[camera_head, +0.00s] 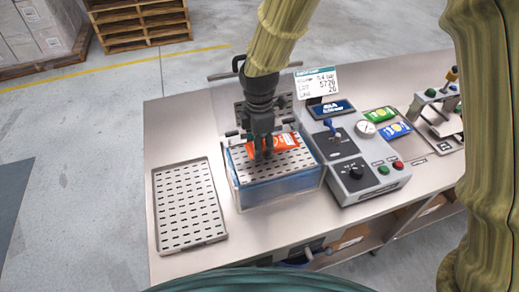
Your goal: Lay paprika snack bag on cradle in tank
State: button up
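The orange paprika snack bag (287,142) is at the back part of the perforated metal cradle (283,166). The cradle sits in the clear-walled tank (280,189) of blue liquid. My gripper (263,155) points down over the bag, its dark fingers at the bag and covering its middle. Whether the fingers pinch the bag is too small to tell. The bag looks roughly flat; I cannot tell whether it rests fully on the cradle or is held just above it.
A perforated tray (188,206) lies left of the tank on the metal table. A grey control box (356,165) with lever, gauge and buttons stands to the right. Green (378,115) and blue (394,131) bags lie beyond it. A display sign (317,83) rises behind.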

jog(key=shift+f+p, duration=0.6)
jog(key=shift+f, duration=0.95)
jog(key=shift+f, duration=0.1)
jog(key=o, duration=0.7)
jog(key=shift+o, duration=0.2)
notch_tip(320, 180, up, 12)
jog(key=b, duration=0.3)
